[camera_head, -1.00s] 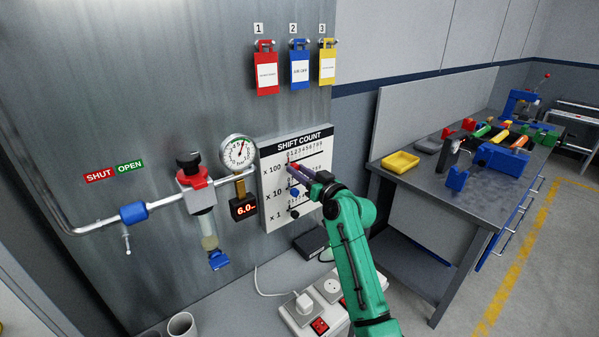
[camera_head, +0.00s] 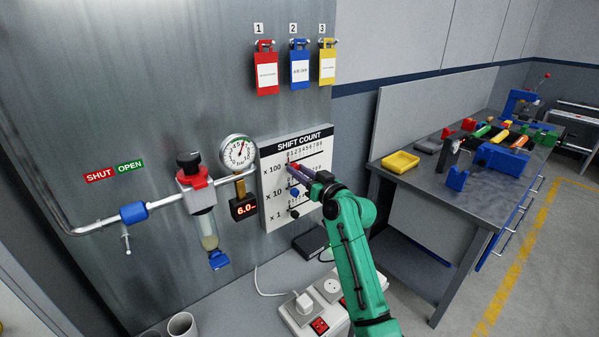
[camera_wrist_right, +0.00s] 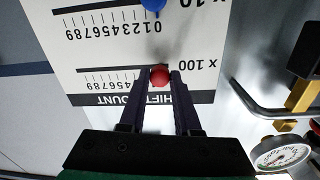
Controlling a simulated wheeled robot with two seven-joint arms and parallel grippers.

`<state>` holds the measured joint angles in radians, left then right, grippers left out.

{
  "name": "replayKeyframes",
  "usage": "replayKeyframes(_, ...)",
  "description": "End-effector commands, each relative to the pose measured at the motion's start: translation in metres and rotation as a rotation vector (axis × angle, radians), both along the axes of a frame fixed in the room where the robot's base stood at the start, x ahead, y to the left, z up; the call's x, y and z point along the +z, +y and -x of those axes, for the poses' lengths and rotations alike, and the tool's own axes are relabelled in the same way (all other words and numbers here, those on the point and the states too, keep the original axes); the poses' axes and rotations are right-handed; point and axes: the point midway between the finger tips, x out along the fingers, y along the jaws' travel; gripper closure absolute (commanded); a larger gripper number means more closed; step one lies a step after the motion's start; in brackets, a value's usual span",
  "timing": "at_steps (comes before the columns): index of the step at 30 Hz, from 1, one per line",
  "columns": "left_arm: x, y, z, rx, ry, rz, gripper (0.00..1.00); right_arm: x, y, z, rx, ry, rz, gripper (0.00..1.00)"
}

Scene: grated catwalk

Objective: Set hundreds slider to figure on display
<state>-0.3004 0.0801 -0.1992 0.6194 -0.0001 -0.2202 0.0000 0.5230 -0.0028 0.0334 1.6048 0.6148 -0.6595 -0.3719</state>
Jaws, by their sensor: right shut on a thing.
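The white SHIFT COUNT board (camera_head: 270,205) hangs on the metal wall, with slider rows x 100, x 10 and x 1. The red hundreds knob (camera_wrist_right: 160,76) is at the low end of its scale, near 0. My right gripper (camera_head: 290,167) is shut on it; in the right wrist view the two fingers (camera_wrist_right: 160,88) sit on either side of the knob. The blue tens knob (camera_head: 294,192) and the black ones knob (camera_head: 294,213) also stand near the low end. The small display (camera_head: 244,207) under the gauge reads about 6.0. My left gripper is not in view.
A pressure gauge (camera_head: 238,152) and pipe with a filter (camera_head: 203,210) stand left of the board. Red, blue and yellow tags (camera_head: 299,70) hang above. A power strip (camera_head: 318,310) lies below. A workbench (camera_head: 430,178) with a yellow tray (camera_head: 401,161) is at right.

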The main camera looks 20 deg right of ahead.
Motion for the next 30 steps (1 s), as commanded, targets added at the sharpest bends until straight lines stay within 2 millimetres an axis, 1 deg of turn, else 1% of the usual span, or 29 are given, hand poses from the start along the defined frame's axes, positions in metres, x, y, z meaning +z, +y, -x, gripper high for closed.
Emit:
replayKeyframes(7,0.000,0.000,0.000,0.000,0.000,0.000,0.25,0.000,0.000,0.000,-0.001,0.000,0.000,1.00)
replayKeyframes(10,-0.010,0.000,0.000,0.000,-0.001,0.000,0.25,-0.004,-0.007,-0.003,-0.001,-0.003,0.004,1.00)
replayKeyframes(11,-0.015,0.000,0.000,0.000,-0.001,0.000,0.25,-0.005,-0.012,-0.005,-0.002,-0.004,0.006,1.00)
replayKeyframes(15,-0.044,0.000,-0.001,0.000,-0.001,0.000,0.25,-0.009,-0.040,-0.016,-0.005,-0.006,0.007,1.00)
replayKeyframes(18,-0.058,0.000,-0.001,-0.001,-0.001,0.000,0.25,-0.007,-0.056,-0.023,-0.002,-0.005,0.007,1.00)
replayKeyframes(22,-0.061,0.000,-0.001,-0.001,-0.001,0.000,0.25,-0.001,-0.066,-0.026,-0.001,-0.003,0.000,1.00)
replayKeyframes(29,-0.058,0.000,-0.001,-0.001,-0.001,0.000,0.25,0.001,-0.066,-0.026,-0.001,0.000,-0.001,1.00)
replayKeyframes(30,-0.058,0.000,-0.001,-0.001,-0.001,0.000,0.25,0.001,-0.065,-0.026,-0.001,0.000,-0.001,0.65)
